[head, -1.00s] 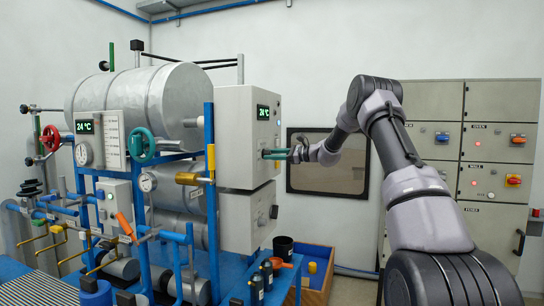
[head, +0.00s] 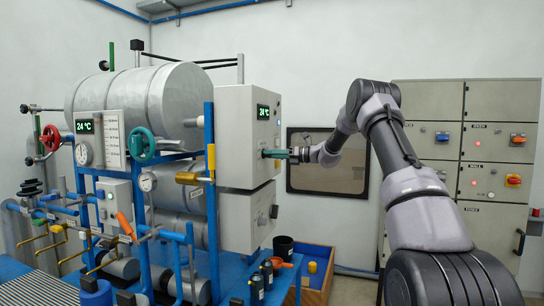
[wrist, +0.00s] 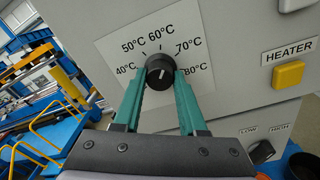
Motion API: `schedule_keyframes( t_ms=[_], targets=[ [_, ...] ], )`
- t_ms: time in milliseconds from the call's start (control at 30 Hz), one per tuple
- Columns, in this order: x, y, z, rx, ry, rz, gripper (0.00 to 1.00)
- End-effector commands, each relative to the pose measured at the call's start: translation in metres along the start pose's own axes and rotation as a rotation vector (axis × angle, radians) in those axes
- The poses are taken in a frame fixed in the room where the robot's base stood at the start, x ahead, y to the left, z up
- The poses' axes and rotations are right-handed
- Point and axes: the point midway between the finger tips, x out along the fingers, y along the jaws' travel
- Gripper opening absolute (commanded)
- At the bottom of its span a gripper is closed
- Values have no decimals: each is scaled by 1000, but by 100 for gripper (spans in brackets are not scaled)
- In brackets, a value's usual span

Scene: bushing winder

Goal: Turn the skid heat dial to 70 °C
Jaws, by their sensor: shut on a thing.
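The skid heat dial (wrist: 160,72) is a round black knob on a white scale plate marked 40, 50, 60, 70 and 80 °C in an arc. A short white mark on its face runs roughly upright, towards the 60 °C side. My gripper (wrist: 160,78) has its two green fingers shut on the dial from either side, covering part of its rim. In the head view my gripper (head: 274,153) reaches the front of the grey control box (head: 235,135) from the right, and the dial is hidden. The box's display (head: 263,112) reads 24 °C.
The skid's pipes and tanks (head: 140,100) stand left.

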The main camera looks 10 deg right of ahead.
Motion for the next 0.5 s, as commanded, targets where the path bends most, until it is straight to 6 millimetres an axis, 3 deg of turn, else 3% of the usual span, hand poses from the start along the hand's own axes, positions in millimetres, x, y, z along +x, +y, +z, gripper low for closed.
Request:
schedule_keyframes(
  t_ms=[500],
  targets=[
    [-1,-1,-2,393,-10,16,0]
  ],
)
